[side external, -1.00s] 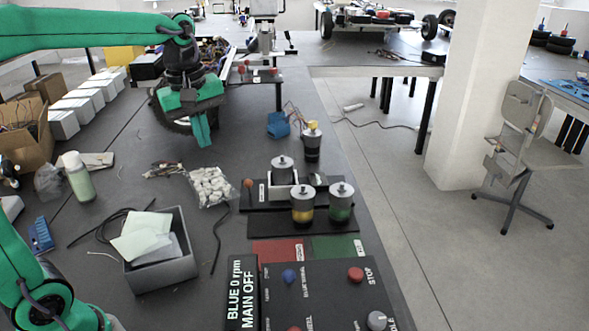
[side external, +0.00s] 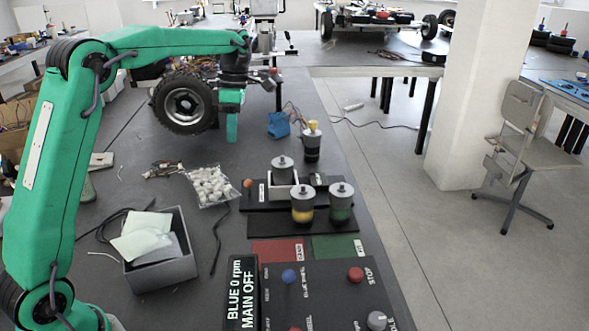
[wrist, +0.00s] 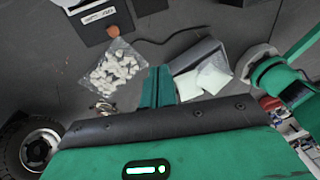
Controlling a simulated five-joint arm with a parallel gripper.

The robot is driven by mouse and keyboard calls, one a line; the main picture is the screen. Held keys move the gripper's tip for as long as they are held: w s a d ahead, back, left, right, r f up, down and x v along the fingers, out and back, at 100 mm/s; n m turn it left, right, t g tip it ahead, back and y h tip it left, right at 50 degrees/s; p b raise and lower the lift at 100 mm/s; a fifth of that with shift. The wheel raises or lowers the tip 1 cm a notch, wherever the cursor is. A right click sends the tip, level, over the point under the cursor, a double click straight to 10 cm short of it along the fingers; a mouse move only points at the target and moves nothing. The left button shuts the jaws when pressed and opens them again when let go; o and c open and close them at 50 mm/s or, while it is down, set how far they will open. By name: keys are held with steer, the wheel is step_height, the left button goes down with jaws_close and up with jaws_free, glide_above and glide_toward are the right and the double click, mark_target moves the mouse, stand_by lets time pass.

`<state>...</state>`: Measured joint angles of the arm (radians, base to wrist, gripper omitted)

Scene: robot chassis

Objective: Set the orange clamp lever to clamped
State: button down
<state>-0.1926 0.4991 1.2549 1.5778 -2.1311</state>
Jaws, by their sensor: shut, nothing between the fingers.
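The orange clamp lever (side external: 248,183) shows as a small orange knob at the left end of a black fixture (side external: 262,205) on the bench. A grey-topped motor (side external: 283,170) sits in the fixture's pale cradle. In the wrist view an orange knob (wrist: 113,31) shows near the top, beside a dark block with a white label. My gripper (side external: 232,138) points down above the bench, behind the fixture and clear of the lever. Its green fingers are together and empty, and they also show in the wrist view (wrist: 158,86).
A wheel (side external: 184,104) stands left of my gripper. A bag of white pieces (side external: 210,184) and a grey bin (side external: 165,275) lie left of the fixture. Yellow-banded (side external: 302,204) and green-banded (side external: 341,203) motors stand in front. A dark yellow-topped cylinder (side external: 312,145) stands behind.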

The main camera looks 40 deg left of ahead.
mark_target(249, 187)
steer(key=w+a+f+n+g, duration=0.2)
steer(key=w+a+f+n, duration=0.2)
steer(key=f+n, duration=0.4)
steer(key=shift+w+a+f+n+h, duration=0.2)
steer(key=shift+w+n+h, duration=0.1)
steer(key=shift+h, duration=0.1)
steer(key=shift+s+a+x, duration=0.1)
steer(key=shift+x, duration=2.45)
steer(key=shift+s+a+x, duration=0.1)
steer(key=shift+s+x, duration=0.05)
steer(key=shift+x, duration=2.4)
steer(key=shift+w+d, duration=0.15)
steer(key=shift+w, duration=1.85)
